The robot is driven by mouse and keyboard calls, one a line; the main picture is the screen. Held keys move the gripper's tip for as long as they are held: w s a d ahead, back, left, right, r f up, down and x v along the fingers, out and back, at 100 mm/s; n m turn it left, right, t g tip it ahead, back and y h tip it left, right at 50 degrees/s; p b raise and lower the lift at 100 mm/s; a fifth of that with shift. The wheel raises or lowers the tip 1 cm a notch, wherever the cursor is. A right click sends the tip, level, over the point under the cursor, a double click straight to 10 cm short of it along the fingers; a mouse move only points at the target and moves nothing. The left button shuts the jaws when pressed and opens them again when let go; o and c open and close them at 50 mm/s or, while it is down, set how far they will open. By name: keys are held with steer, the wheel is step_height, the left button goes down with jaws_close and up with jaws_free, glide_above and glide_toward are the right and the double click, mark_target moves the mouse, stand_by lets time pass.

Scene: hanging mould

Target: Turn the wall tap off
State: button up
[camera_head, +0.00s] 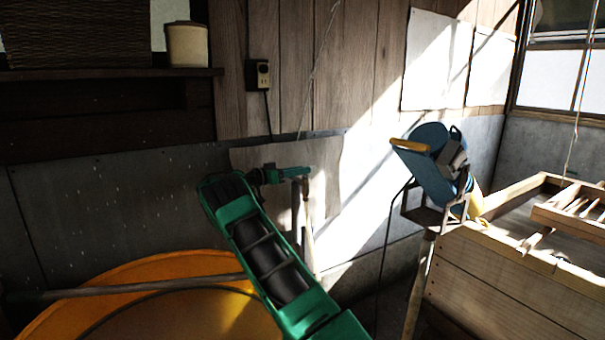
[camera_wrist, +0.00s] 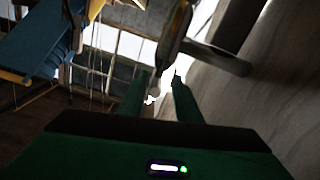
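In the wrist view, what looks like the wall tap (camera_wrist: 174,38) is a dark, rounded, elongated body with a short grey pipe (camera_wrist: 218,57) running to the wall at right. Its lower end lies just past and between my fingertips; I cannot tell whether they touch. My gripper (camera_wrist: 160,78) has its two green fingers apart, with a gap between the tips. In the head view, my gripper (camera_head: 303,171) is level near the wall, by an upright brown pipe (camera_head: 295,205). The tap's handle and its position are not clear there.
An orange round tub (camera_head: 180,312) stands below my arm. A shelf (camera_head: 110,73) holds a basket (camera_head: 75,35) and a cream pot (camera_head: 187,45). A cord hangs down the plank wall.

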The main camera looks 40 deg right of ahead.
steer(key=v, duration=0.8)
steer(key=shift+w, duration=0.15)
steer(key=shift+d+f, duration=0.1)
steer(key=shift+d, duration=0.05)
